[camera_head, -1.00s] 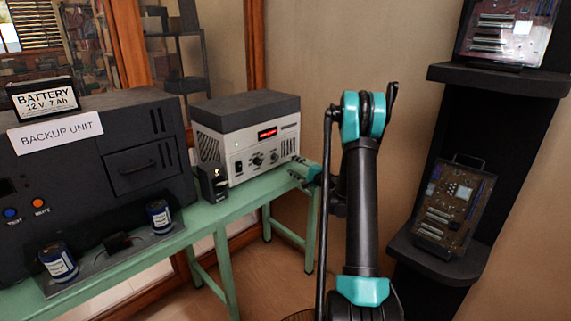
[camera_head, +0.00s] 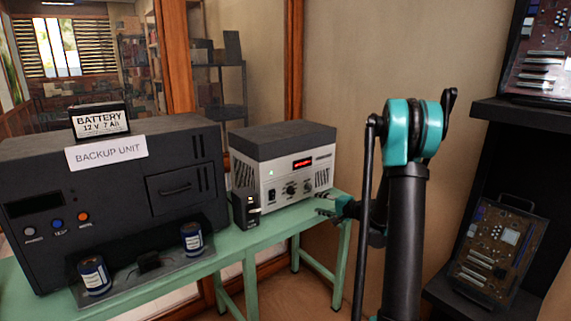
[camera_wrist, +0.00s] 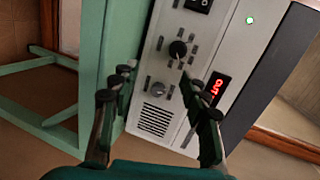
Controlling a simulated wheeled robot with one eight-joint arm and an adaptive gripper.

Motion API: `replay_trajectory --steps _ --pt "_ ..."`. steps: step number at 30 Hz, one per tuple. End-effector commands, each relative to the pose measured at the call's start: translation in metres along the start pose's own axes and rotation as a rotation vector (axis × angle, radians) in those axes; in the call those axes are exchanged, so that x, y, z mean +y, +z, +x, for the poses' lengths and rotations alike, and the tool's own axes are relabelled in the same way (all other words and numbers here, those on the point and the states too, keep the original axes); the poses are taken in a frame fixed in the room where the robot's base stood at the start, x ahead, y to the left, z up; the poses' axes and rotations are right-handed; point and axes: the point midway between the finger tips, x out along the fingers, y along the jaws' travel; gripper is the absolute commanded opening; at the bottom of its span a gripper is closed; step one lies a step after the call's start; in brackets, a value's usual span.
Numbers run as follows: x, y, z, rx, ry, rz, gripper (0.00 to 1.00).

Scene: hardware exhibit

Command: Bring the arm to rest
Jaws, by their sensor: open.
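My arm stands upright on the right in the head view, a black link with a teal joint at its top. My gripper (camera_head: 335,205) is small and partly hidden there, low beside the right end of the green bench (camera_head: 215,262). In the wrist view my gripper (camera_wrist: 160,82) is open, its two dark fingers apart with nothing held between them. Beyond the fingers is the front panel of a grey power supply (camera_head: 283,175), with knobs, a vent and a red display. It also fills the middle of the wrist view (camera_wrist: 178,105). Contact cannot be told.
A dark backup unit (camera_head: 100,190) with a battery (camera_head: 100,121) on top stands on the bench at left. Two blue capacitors (camera_head: 94,275) sit before it. A black shelf (camera_head: 490,135) with circuit boards (camera_head: 497,250) stands at right. Wall and floor lie between.

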Motion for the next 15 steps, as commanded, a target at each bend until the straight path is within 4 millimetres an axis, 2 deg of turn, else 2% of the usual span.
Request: replay_trajectory --steps 1,7,15 --pt "-0.003 0.018 -0.006 -0.015 0.044 -0.038 0.46" --pt "0.003 0.078 -0.038 -0.07 0.23 -0.195 0.46" --pt "0.029 0.15 -0.101 -0.144 0.479 -0.407 0.46"
